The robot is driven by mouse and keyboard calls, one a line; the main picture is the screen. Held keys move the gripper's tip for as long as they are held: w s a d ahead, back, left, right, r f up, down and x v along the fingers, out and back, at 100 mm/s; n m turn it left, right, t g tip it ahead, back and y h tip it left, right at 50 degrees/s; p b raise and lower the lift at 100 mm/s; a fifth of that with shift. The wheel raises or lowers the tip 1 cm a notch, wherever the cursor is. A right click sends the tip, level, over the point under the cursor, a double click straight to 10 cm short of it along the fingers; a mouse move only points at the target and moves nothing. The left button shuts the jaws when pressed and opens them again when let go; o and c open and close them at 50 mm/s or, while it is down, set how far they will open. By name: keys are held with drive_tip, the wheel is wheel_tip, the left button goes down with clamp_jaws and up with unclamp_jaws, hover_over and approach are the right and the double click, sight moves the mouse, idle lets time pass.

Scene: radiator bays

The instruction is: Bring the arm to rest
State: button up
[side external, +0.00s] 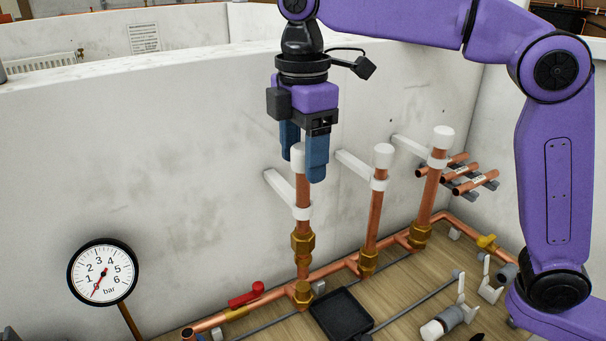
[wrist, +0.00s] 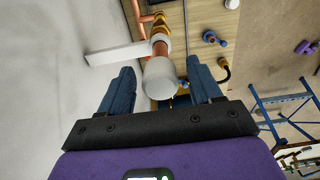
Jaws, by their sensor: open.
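My gripper (side external: 303,160) points down at the top of the leftmost copper riser (side external: 303,192), with its blue fingers around the white cap (side external: 298,152) on that pipe. In the wrist view the two fingers (wrist: 163,90) stand apart, with the white cap (wrist: 160,77) between them and a gap visible on each side. The gripper is open and holds nothing. My purple arm reaches over from the right. One finger hides part of the cap in the side view.
Two more capped risers, a middle one (side external: 375,205) and a right one (side external: 432,190), stand close by, held by white wall brackets. A pressure gauge (side external: 102,272) stands at left. A red valve handle (side external: 246,295) and a black tray (side external: 341,315) are below. The white wall (side external: 130,150) is close behind.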

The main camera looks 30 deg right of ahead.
drive_tip(key=shift+r, duration=3.5)
drive_tip(key=shift+d, duration=0.1)
drive_tip(key=shift+s+d, duration=0.2)
drive_tip(key=s+d+f+m, duration=0.5)
drive_tip(key=s+d+f, duration=1.8)
drive_tip(key=s, duration=0.1)
drive_tip(key=shift+f, duration=0.4)
drive_tip(key=shift+s, duration=0.1)
